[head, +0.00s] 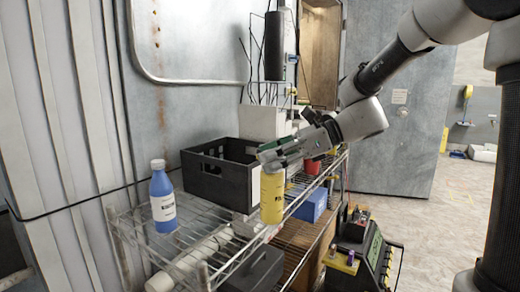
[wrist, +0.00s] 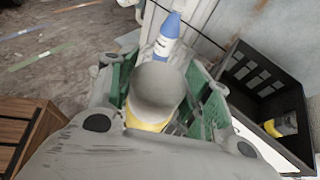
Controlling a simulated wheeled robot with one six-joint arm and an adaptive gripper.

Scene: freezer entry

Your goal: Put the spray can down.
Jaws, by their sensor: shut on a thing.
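The spray can is a yellow can (head: 272,196) with dark print, hanging upright below my gripper (head: 272,161) in the head view, over the front edge of the wire shelf. In the wrist view, its round grey top (wrist: 157,88) sits between the green pads of my gripper (wrist: 165,100), with a little yellow body below. My gripper is shut on the can. Whether the can's base touches the shelf or hangs clear of it, I cannot tell.
A blue bottle (head: 163,203) stands on the wire shelf (head: 207,243), left of the can. A black crate (head: 213,182) stands behind, with a yellow-and-dark item (wrist: 281,125) inside. A blue box (head: 311,205) is to the right. Bare shelf wires show between bottle and can.

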